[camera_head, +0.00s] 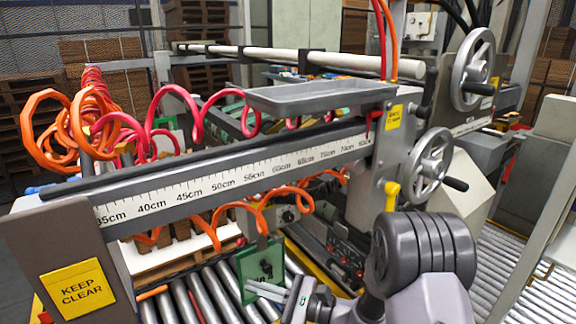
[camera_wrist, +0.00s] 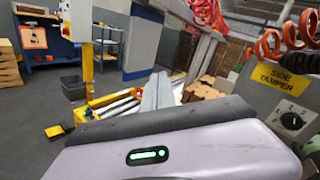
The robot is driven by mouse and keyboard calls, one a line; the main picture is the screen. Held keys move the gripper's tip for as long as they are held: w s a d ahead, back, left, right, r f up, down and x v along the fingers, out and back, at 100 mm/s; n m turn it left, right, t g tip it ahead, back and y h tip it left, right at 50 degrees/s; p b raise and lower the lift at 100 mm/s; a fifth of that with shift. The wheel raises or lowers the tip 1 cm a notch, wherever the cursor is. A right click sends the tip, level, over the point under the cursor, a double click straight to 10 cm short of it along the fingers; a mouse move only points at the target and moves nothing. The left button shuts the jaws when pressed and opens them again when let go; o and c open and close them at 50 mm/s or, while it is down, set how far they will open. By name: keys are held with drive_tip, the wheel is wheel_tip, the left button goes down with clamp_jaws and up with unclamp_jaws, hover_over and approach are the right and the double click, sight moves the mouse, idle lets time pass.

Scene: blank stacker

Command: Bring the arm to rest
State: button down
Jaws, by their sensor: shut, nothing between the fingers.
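My arm's dark rounded joint and pale links fill the lower right of the head view. I cannot tell whether the fingers touch the plate.
A ruled beam (camera_head: 230,180) crosses above my gripper, with orange coiled hose (camera_head: 215,225) hanging under it. Handwheels (camera_head: 430,158) stand to the right. A "KEEP CLEAR" panel (camera_head: 78,287) is at left. The wrist view shows a "SIDE TAMPER" panel (camera_wrist: 265,95) close on the right and open floor left.

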drive_tip(key=s+r+n+g+h, duration=0.2)
drive_tip(key=s+r+n+g, duration=0.15)
drive_tip(key=s, duration=0.45)
drive_tip(key=s+r+n+g+h, duration=0.3)
drive_tip(key=s+r+n, duration=0.2)
drive_tip(key=s, duration=0.3)
drive_tip(key=s+d+r+n+t+h, duration=0.1)
drive_tip(key=s+d+n+t+h, duration=0.1)
drive_tip(key=d, duration=0.6)
drive_tip(key=s+d+r+n+t+h, duration=0.1)
drive_tip(key=s+d+r+t+h, duration=0.1)
drive_tip(key=s+d+t+h, duration=0.2)
drive_tip(key=s+d+h, duration=0.3)
drive_tip(key=d+h, duration=0.1)
drive_tip(key=d, duration=0.1)
drive_tip(key=shift+n, duration=0.35)
